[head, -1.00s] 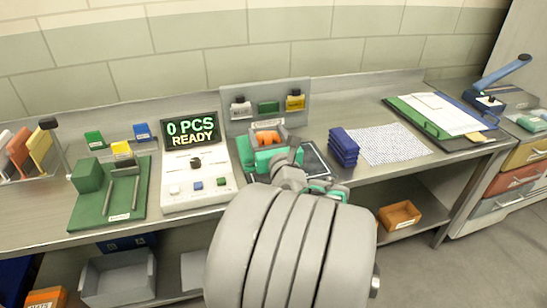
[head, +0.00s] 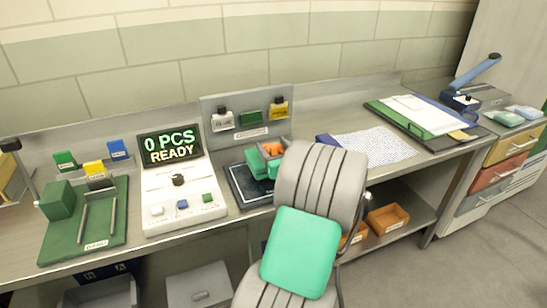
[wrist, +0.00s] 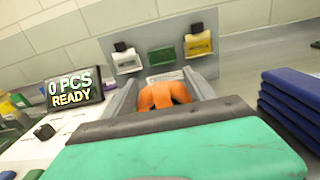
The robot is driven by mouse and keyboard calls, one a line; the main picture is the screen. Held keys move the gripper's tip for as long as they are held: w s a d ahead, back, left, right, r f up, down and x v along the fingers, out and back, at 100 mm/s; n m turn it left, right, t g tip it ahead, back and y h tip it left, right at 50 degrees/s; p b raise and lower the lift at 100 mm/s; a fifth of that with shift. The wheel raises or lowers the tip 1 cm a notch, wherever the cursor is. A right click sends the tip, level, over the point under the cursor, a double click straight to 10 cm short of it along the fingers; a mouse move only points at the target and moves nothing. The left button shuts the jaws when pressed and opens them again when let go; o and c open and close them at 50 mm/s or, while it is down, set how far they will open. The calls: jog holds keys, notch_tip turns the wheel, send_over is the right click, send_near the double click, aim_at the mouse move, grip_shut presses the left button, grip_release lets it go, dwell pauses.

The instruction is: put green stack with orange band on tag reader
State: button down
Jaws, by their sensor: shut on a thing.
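My gripper (head: 270,150) is over the middle of the bench, shut on the orange band (wrist: 165,95) of the green stack. The band shows between two grey fingers in the wrist view. In the head view, part of the green stack (head: 254,165) shows at the left of my gripper; the rest is hidden by my gripper and arm. The tag reader (head: 238,188) looks like the dark flat pad with a pale outline, below and around the stack. I cannot tell whether the stack touches the pad. My teal housing fills the lower wrist view.
A white console (head: 182,205) with a display reading "0 PCS READY" stands left of the pad. A dark blue stack (wrist: 290,105) is at the right, mostly hidden by my arm in the head view. A grey panel (head: 228,103) with small coloured blocks stands behind. A green fixture (head: 70,240) is farther left.

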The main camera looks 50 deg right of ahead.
aim_at(273, 154)
jog(key=shift+d+f, duration=0.2)
jog(key=shift+f, duration=1.6)
jog(key=shift+c, duration=1.6)
grip_release()
jog(key=shift+r, duration=0.1)
jog(key=b+v, duration=0.1)
jog(key=v, duration=1.1)
jog(key=shift+s, duration=0.1)
